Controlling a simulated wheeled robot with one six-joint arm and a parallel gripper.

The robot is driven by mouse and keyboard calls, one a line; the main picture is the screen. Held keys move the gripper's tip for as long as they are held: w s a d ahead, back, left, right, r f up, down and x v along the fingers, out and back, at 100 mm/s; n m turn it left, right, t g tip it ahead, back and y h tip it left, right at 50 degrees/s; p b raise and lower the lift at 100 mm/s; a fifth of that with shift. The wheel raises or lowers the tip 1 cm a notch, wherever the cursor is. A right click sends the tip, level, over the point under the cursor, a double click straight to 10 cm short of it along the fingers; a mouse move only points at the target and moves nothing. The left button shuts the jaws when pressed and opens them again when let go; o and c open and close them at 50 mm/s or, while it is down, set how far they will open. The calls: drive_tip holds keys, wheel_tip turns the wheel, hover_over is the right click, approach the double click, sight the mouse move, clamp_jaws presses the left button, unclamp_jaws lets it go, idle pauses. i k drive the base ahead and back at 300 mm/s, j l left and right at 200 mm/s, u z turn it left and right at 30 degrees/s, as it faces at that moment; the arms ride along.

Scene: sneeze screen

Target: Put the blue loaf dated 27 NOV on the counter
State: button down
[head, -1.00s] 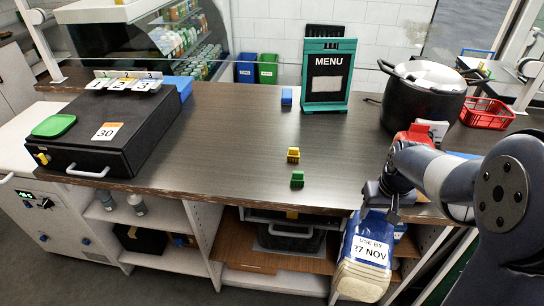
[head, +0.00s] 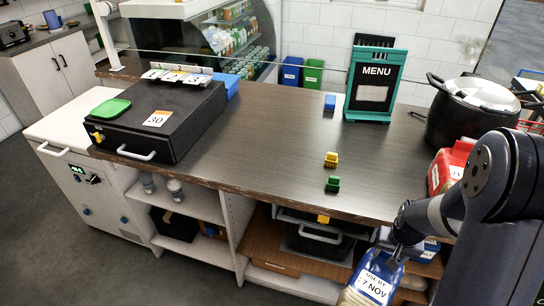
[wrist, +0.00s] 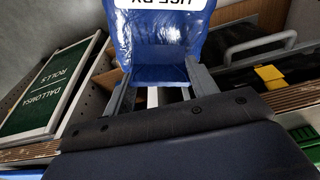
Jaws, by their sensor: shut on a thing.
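The blue loaf (head: 370,284) is a bagged loaf with a white label reading USE BY and 7 NOV, its first digit cut off or hidden. It hangs from my gripper (head: 400,254), in front of the counter's front edge and below its top. In the wrist view the blue bag (wrist: 160,45) sits between my two fingers (wrist: 152,92), which are shut on it. The counter (head: 270,140) has a dark wood top. Part of the loaf is cut off by the lower picture edge.
A black box (head: 175,112) with a 30 tag stands on the left. A menu stand (head: 375,85), a pot (head: 470,112), a red-and-white packet (head: 447,168), and small yellow (head: 331,159), green (head: 333,183) and blue (head: 330,103) blocks stand on the counter.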

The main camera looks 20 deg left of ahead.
sight(250, 160)
drive_tip(key=u, duration=1.25)
